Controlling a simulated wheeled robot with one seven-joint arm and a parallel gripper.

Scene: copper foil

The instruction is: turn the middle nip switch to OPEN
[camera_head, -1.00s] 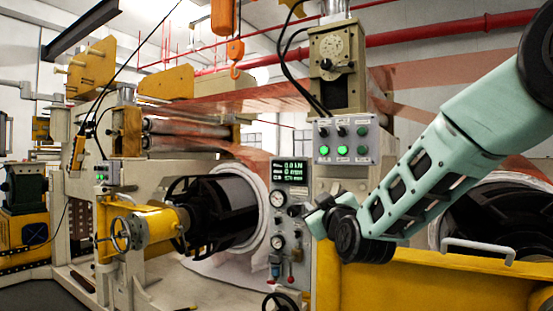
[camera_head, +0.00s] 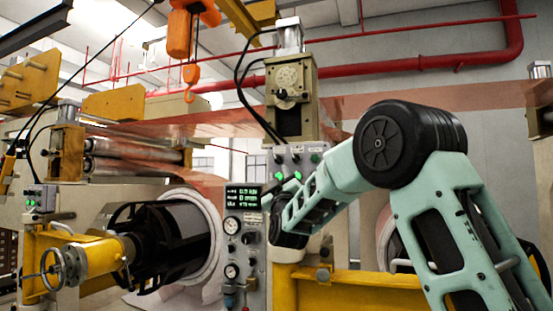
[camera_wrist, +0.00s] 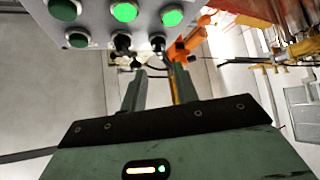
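The grey switch box (camera_head: 299,152) stands below the beige column, partly covered by my arm in the head view. In the wrist view the box (camera_wrist: 95,28) fills the top, upside down. In the head view the fingers are hidden.
Lit green lamps (camera_wrist: 124,12) sit in the box's other row. A gauge panel (camera_head: 241,240) with a display stands below left. A yellow beam (camera_head: 345,290) runs under my arm. An orange hoist (camera_head: 180,35) hangs at upper left.

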